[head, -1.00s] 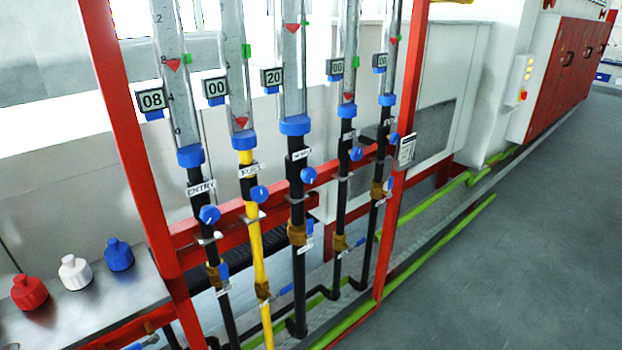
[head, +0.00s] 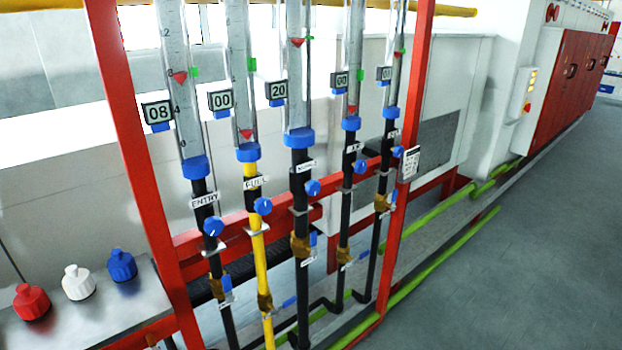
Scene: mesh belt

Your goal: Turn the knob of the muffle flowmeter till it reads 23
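Five glass flowmeter tubes stand in a red frame in the head view. The middle one, the muffle flowmeter (head: 299,80), has a label (head: 306,166) that is small and hard to read. Its display (head: 277,90) reads 20, and a red float marker shows high in its tube. Its blue knob (head: 312,187) sits on the black pipe below the label. Neither of my grippers is in view.
The displays of the entry flowmeter (head: 158,113) and fuel flowmeter (head: 221,100) read 08 and 00. Red, white and blue capped bottles (head: 78,282) stand on a steel shelf at lower left. Grey floor (head: 500,270) is clear at right.

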